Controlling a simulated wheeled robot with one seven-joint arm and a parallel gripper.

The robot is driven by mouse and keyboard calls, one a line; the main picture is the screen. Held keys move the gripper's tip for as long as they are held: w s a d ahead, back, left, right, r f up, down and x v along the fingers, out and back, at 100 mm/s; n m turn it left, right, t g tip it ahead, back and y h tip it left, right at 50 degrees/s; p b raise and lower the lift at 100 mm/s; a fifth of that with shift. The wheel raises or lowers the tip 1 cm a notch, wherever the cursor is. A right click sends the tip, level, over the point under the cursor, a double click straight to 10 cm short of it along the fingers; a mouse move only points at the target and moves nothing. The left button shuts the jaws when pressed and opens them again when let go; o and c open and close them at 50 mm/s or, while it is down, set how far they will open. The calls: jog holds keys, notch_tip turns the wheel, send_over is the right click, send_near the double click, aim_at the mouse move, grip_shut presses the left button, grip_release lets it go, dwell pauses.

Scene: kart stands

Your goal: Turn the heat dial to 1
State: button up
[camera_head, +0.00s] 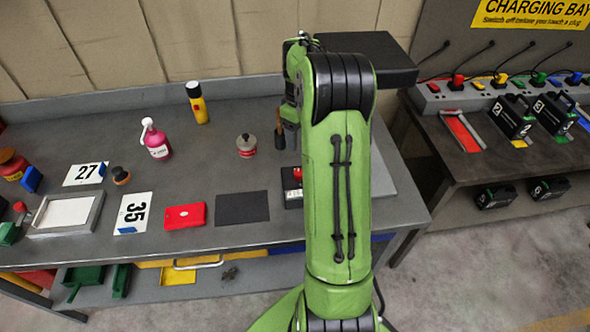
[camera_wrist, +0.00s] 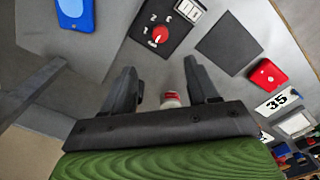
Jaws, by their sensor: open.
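The heat dial (camera_wrist: 160,33) is a round red knob on a black panel (camera_wrist: 176,40) with white numerals, at the top of the wrist view. I cannot tell which number it points at. In the head view the black panel (camera_head: 290,194) lies on the bench, partly hidden behind my arm. My gripper (camera_wrist: 163,72) is open, its two dark fingers spread with nothing held between them. The dial lies apart from the fingertips, beyond them in the wrist view. In the head view my gripper is mostly hidden by the arm.
A blue object (camera_wrist: 74,14) lies across from the panel.

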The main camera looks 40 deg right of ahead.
aim_at(299, 172)
notch_tip(299, 172, down, 14)
jog(key=shift+f+b, duration=0.25)
jog(key=shift+b, duration=0.3)
jog(key=c, duration=1)
jog(key=shift+c, duration=0.2)
jog(key=shift+m, duration=0.4)
jog(key=m+b, duration=0.1)
jog(key=m, duration=0.4)
jog(key=shift+m, duration=0.3)
jog(key=m+b, duration=0.1)
jog(key=m, duration=0.4)
jog(key=shift+r, duration=0.1)
jog(key=shift+m, duration=0.3)
